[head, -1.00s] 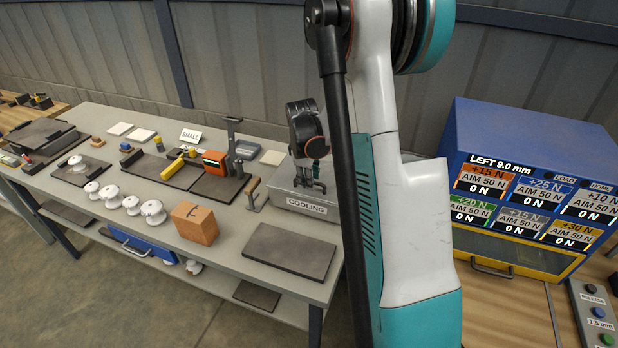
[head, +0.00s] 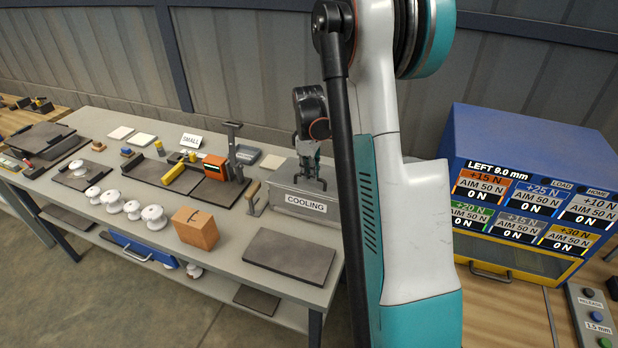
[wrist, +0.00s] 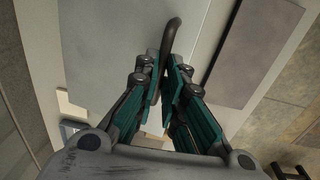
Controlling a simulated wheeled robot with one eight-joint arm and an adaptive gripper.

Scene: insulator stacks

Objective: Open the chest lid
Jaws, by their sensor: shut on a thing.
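The chest is the grey metal box (head: 283,198) marked COOLING, on the right end of the long bench. Its lid (head: 283,177) appears to lie down or nearly so; a small gap cannot be made out. My gripper (head: 314,184) points down at the front part of the lid. In the wrist view my gripper (wrist: 161,78) has its teal fingers closed around the dark curved handle (wrist: 173,33), which sticks out beyond the fingertips. The pale lid surface (wrist: 110,40) lies behind it. My arm hides the chest's right side in the head view.
A dark flat plate (head: 290,257) lies on the bench in front of the chest. An orange-brown block (head: 195,229) and several white insulators (head: 153,217) stand to the left. A wooden-handled tool (head: 252,197) is close to the chest's left side. A blue display cabinet (head: 530,140) stands at right.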

